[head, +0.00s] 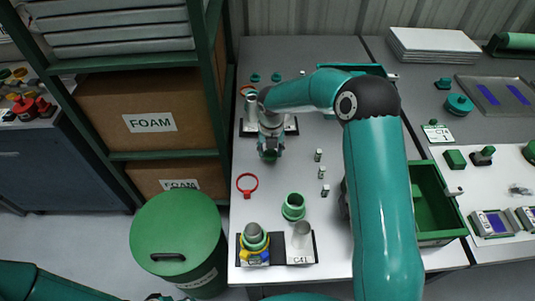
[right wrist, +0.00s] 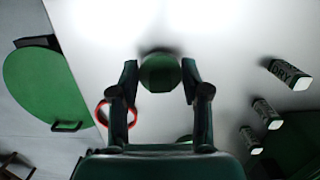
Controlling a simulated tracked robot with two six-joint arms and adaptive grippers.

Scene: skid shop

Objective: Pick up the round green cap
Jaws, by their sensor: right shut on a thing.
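The round green cap (right wrist: 160,72) is between the two fingertips of my right gripper (right wrist: 160,80) in the right wrist view. The gripper is shut on it. In the head view my right gripper (head: 270,150) points down over the white table, and a little green of the cap shows at its tip. I cannot tell from these views whether the cap touches the table. Of my left arm, only teal links show at the lower left of the head view; its gripper is not seen.
A red ring (head: 247,184) lies left of the gripper, and small labelled DRY bottles (right wrist: 290,74) stand to its right.

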